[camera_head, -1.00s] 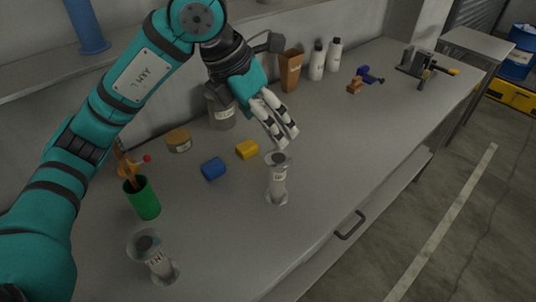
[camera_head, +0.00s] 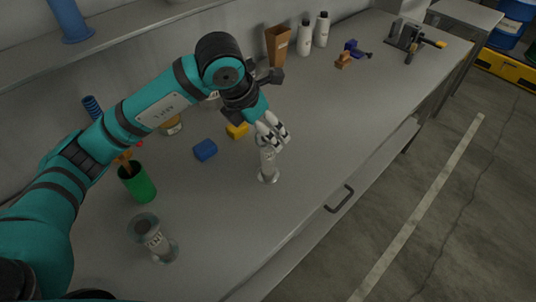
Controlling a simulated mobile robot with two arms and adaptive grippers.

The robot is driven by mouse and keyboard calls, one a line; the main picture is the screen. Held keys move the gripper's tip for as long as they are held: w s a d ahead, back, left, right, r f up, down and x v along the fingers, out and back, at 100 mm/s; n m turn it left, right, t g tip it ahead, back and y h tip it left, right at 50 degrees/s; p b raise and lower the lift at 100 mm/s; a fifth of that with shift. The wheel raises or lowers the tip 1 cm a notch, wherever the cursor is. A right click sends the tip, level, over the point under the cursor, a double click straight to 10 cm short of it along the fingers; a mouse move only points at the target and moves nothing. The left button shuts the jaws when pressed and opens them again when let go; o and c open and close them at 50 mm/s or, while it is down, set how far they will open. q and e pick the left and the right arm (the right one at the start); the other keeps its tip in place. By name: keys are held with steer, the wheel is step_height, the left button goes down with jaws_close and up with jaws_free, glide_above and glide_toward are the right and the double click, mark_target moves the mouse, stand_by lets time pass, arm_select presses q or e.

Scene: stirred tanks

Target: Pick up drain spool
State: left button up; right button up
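The other spool (camera_head: 152,240) is at the front left, with a label that seems to end in "ENT". My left gripper (camera_head: 271,138) points down at the top of the middle spool, its pale fingers overlapping the spool's upper end. Whether they are closed on it cannot be told. My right gripper is not in view.
A blue block (camera_head: 205,150) and a yellow block (camera_head: 237,130) lie left of the middle spool. A green cup (camera_head: 137,183) holding tools stands further left. A brown container (camera_head: 278,46) and two bottles (camera_head: 304,37) stand behind. The bench right of the spool is clear.

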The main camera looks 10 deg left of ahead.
mark_target(268, 158)
arm_select(q)
steer(key=p+x, duration=0.1)
steer(key=x, duration=0.2)
steer(key=shift+s+f+p, duration=0.15)
steer(key=shift+f+p, duration=0.2)
steer(key=shift+p, duration=0.05)
steer(key=shift+w+d+f, duration=0.15)
steer(key=shift+w+f, duration=0.05)
steer(key=shift+f, duration=0.4)
steer(key=shift+r, duration=0.1)
jaws_close()
